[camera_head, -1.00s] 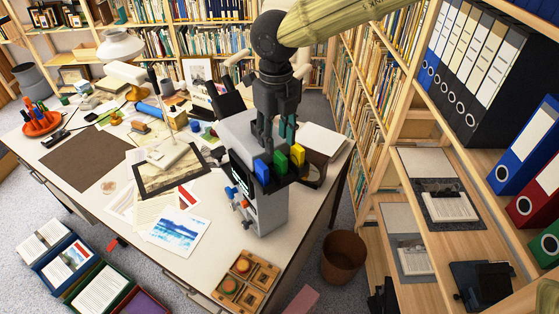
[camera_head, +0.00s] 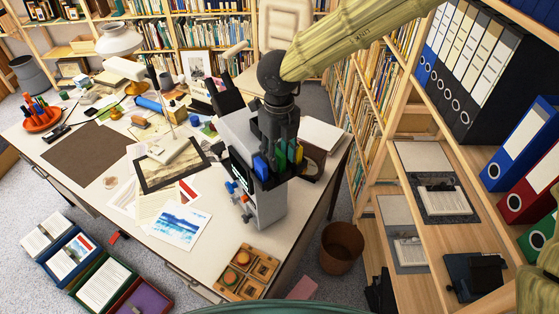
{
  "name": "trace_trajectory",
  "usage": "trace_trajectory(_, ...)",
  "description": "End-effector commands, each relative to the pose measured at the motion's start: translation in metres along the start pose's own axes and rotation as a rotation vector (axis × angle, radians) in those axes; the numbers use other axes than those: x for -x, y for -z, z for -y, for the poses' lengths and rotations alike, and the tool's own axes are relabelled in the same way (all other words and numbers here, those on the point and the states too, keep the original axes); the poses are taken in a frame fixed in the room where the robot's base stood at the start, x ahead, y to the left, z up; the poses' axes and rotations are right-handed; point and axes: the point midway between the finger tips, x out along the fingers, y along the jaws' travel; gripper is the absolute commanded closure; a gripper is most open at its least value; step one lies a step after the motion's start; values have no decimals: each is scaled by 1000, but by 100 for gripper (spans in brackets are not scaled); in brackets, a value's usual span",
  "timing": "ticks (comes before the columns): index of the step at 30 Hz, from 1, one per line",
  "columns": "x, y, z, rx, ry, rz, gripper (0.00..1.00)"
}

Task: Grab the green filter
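The green filter (camera_head: 281,161) is a small upright tab in a dark holder on top of a grey box-shaped device (camera_head: 268,208) at the right end of the desk. It stands between a blue filter (camera_head: 261,168) and a yellow filter (camera_head: 299,154). My dark gripper (camera_head: 277,148) points straight down over the filters, its fingers at the height of the green one and partly hiding it. The fingers overlap in this view, so I cannot tell whether they are closed or touching the filter.
The white desk (camera_head: 110,215) holds prints, a framed picture (camera_head: 172,165) and a wooden stamp tray (camera_head: 246,272). A brown bin (camera_head: 342,247) stands on the floor right of the desk. Shelves with binders (camera_head: 525,145) line the right side.

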Motion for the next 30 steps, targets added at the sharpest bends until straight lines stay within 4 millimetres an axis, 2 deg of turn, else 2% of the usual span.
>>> trace_trajectory(1,0,0,0,0,0,0,72)
trace_trajectory(6,0,0,0,0,0,0,100)
trace_trajectory(16,1,0,0,0,0,0,100)
trace_trajectory(20,7,-1,1,-1,0,2,100)
trace_trajectory(26,37,-1,1,-2,0,5,100)
trace_trajectory(30,72,-1,1,-2,0,6,100)
